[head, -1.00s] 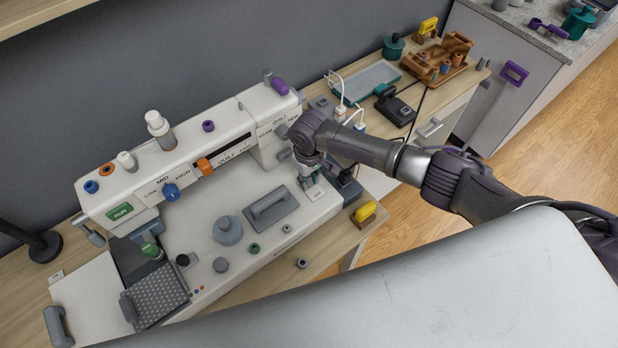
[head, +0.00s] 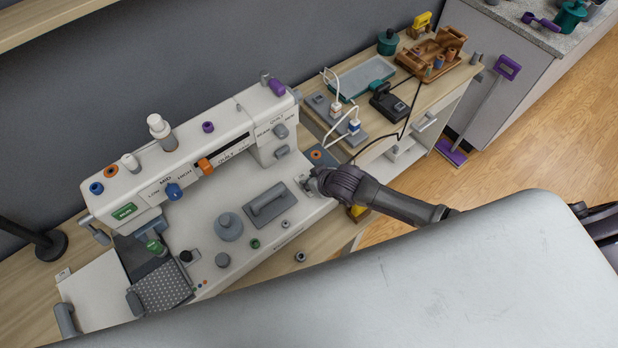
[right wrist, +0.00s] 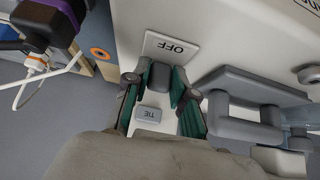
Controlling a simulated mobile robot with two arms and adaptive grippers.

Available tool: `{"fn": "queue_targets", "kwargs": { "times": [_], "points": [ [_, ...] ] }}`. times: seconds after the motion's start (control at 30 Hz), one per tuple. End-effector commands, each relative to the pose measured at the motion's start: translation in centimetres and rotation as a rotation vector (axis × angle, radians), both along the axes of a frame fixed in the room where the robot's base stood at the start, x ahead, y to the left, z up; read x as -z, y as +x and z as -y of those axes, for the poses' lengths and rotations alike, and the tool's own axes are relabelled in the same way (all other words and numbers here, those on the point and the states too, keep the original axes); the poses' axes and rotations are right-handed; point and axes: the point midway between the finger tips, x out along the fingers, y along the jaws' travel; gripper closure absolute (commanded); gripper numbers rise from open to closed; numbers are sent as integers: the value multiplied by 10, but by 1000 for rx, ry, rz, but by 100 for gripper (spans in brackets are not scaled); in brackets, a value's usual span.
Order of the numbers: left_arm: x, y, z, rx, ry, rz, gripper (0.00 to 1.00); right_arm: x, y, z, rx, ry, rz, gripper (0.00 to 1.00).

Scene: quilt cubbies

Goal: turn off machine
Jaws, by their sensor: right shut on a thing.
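The white sewing machine (head: 235,120) stands on the wooden table, with speed labels and coloured knobs along its arm. On its bed's right end, in the right wrist view, is a dark grey switch block (right wrist: 160,76) in front of a white plate marked OFF (right wrist: 168,46). My right gripper (right wrist: 155,82) has its green-padded fingers on both sides of this block and is shut on it. A small grey label or key (right wrist: 150,113) lies between the fingers, nearer me. In the head view my right gripper (head: 310,184) hides the switch. My left gripper is out of view.
A grey handled plate (head: 268,207) and a round grey knob (head: 229,227) are on the bed left of my gripper. A power strip with white plugs and cords (head: 325,108) lies behind it. A yellow-topped item (head: 357,211) is partly hidden under my arm.

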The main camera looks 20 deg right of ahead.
Motion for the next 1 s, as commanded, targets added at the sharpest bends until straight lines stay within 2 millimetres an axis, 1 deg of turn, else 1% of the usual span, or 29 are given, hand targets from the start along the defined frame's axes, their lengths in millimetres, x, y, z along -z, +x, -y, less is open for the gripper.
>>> {"fn": "queue_targets", "kwargs": {
  "times": [0.03, 0.1, 0.4, 0.97, 1.0],
  "points": [
    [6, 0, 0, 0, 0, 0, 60, 4, -2, 1, 2, 13, 29, 100],
    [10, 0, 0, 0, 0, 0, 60, 5, -3, 1, 2, 28, 72, 100],
    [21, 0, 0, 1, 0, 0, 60, 5, -5, 2, 1, 69, 190, 100],
    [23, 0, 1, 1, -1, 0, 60, 3, -5, 2, 1, 79, 219, 100],
    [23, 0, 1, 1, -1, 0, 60, 3, -5, 2, 1, 79, 219, 72]
  ]
}}
